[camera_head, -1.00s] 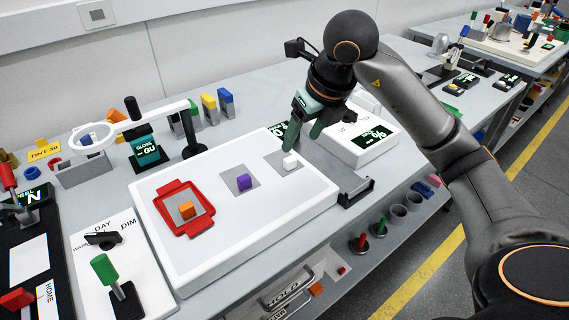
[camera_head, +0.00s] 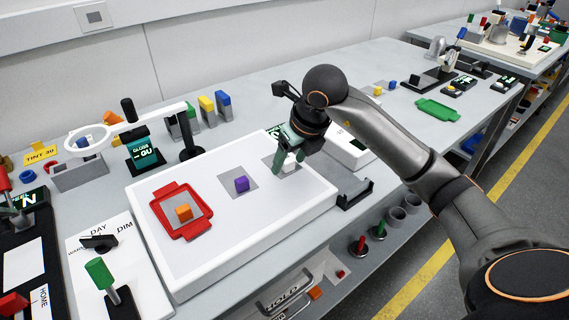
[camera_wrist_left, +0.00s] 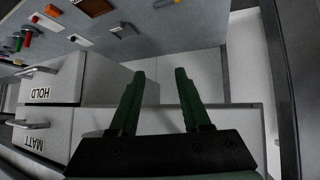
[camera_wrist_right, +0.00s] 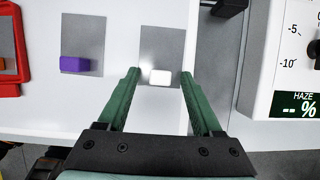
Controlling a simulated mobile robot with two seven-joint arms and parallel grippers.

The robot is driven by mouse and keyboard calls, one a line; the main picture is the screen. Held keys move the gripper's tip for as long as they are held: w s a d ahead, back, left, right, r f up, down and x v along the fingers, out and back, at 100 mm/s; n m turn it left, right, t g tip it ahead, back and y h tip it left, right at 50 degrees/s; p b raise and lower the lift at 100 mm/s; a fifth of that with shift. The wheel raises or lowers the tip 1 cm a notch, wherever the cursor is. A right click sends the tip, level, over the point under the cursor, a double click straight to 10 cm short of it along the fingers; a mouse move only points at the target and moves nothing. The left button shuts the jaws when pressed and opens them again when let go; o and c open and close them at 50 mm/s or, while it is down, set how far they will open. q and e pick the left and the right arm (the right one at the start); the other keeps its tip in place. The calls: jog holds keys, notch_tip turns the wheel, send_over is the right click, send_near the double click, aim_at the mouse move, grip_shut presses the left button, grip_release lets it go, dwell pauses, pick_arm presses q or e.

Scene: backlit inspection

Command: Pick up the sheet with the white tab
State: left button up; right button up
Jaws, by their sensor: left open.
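The sheet with the white tab is a small grey square (camera_wrist_right: 155,45) at the right end of the white light box (camera_head: 225,245). Its white tab (camera_wrist_right: 160,77) stands up from it and shows partly behind a finger in the head view (camera_head: 291,167). My right gripper (camera_wrist_right: 160,72) is open, its fingertips on either side of the white tab with gaps to it; in the head view it is low over the sheet (camera_head: 285,160). My left gripper (camera_wrist_left: 155,75) is open and empty; it is out of the head view.
A sheet with a purple tab (camera_head: 242,184) lies left of it. An orange tab (camera_head: 184,212) sits inside a red frame (camera_head: 187,236). A white haze meter (camera_wrist_right: 262,85) stands close on the right. Drawers marked HOLD (camera_wrist_left: 52,90) and MATT show near my left gripper.

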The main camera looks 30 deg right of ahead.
grip_shut()
dwell(0.3)
dwell(0.3)
